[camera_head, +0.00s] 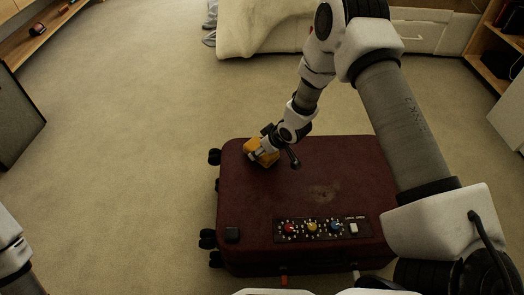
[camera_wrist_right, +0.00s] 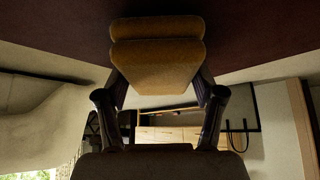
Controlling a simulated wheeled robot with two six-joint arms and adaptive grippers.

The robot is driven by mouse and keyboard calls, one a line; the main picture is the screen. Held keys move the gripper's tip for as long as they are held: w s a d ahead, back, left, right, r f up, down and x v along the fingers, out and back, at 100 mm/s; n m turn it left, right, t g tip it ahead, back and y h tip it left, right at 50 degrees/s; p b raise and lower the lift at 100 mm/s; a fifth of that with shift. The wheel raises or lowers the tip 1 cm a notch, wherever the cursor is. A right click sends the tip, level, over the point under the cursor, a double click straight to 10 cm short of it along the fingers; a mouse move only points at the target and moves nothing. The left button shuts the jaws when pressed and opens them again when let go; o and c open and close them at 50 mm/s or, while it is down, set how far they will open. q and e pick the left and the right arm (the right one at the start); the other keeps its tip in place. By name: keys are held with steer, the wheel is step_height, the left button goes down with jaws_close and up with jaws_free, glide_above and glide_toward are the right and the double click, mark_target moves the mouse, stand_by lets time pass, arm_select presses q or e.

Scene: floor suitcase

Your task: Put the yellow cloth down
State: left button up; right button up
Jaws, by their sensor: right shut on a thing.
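The yellow cloth (camera_head: 262,152) is a folded, block-like pad at the upper left part of the dark red suitcase (camera_head: 255,205). My right gripper (camera_head: 268,146) is shut on it. In the right wrist view, the cloth (camera_wrist_right: 157,55) sits between the two dark fingers of the gripper (camera_wrist_right: 160,85), with the red suitcase surface (camera_wrist_right: 60,35) beyond it. I cannot tell whether the cloth touches the suitcase. The suitcase lies flat on the floor. A brownish smudge (camera_head: 322,192) marks its middle. My left gripper is not in view; only part of the left arm shows at the lower left.
A control panel with coloured knobs (camera_head: 312,228) and a white switch lies along the suitcase's near edge. Black wheels (camera_head: 214,156) stick out on its left side. Carpet (camera_head: 120,170) is clear to the left. A bed with a pale cover (camera_head: 260,25) stands at the back.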

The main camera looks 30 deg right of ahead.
steer(key=shift+f, duration=0.1)
steer(key=o, duration=1.1)
steer(key=shift+f, duration=0.1)
steer(key=shift+r, duration=0.2)
steer(key=p+v, duration=0.6)
steer(key=v, duration=0.6)
